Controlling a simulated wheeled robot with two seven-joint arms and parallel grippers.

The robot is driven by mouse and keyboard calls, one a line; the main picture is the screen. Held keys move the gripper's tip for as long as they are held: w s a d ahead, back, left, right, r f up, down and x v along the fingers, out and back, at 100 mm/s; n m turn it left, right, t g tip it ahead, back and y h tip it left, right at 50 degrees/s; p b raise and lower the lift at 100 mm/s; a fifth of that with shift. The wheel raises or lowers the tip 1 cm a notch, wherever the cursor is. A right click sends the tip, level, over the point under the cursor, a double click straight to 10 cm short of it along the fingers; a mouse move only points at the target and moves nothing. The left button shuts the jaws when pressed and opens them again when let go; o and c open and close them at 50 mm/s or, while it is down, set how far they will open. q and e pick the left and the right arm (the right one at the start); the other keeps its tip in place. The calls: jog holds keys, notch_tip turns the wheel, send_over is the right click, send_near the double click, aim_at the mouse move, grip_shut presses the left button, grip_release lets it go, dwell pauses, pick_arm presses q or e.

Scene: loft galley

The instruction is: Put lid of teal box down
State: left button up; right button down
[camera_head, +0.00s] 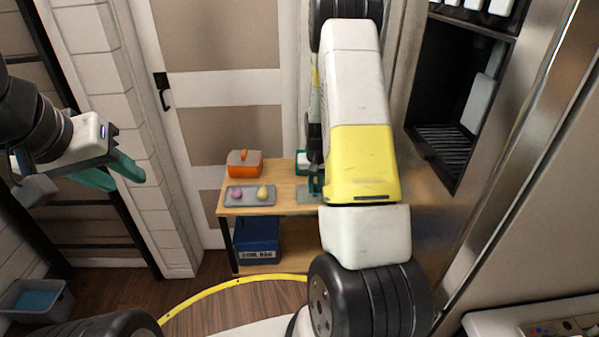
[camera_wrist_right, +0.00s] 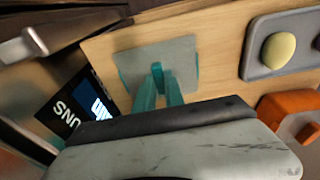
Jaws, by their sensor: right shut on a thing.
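The lid (camera_wrist_right: 182,62) is a flat grey-green square with a teal upright handle (camera_wrist_right: 158,75). My right gripper (camera_wrist_right: 160,88) is shut on this handle, its teal fingers close together. In the head view the lid (camera_head: 308,196) is at the right part of the wooden table, beside my right arm, with my right gripper (camera_head: 315,184) above it. I cannot tell whether the lid touches the tabletop. A small white and teal shape (camera_head: 302,161) shows behind; I cannot tell if it is the teal box. My left gripper (camera_head: 112,172) is open and empty, away at the left.
The wooden table (camera_head: 285,201) holds a grey tray (camera_head: 262,201) with a purple and a yellow item, and an orange pot (camera_head: 243,169) with a grey lid. A blue crate (camera_head: 256,236) stands below. A black box with lettering (camera_wrist_right: 70,112) shows in the wrist view.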

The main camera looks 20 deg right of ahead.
jog(key=shift+f, duration=0.15)
jog(key=c, duration=1.4)
grip_release()
jog(key=shift+c, duration=0.2)
notch_tip(320, 180, up, 12)
jog(key=s+r, duration=0.1)
jog(key=s, duration=0.1)
notch_tip(320, 180, up, 7)
jog(key=t, duration=0.1)
send_over(315, 192)
jog(key=s+a, duration=0.3)
jog(key=a, duration=0.1)
jog(key=s+a+r+n+t+y, duration=0.1)
jog(key=s+a+r, duration=0.2)
jog(key=s, duration=0.4)
jog(key=s+a+r+n+t, duration=0.1)
jog(key=s+a+r, duration=0.2)
jog(key=s+r, duration=0.3)
jog(key=s+a+r+n+t+y, duration=0.1)
jog(key=s+a+r, duration=0.3)
jog(key=s, duration=0.4)
jog(key=shift+s+r+n+t+y, duration=0.3)
jog(key=shift+r, duration=0.05)
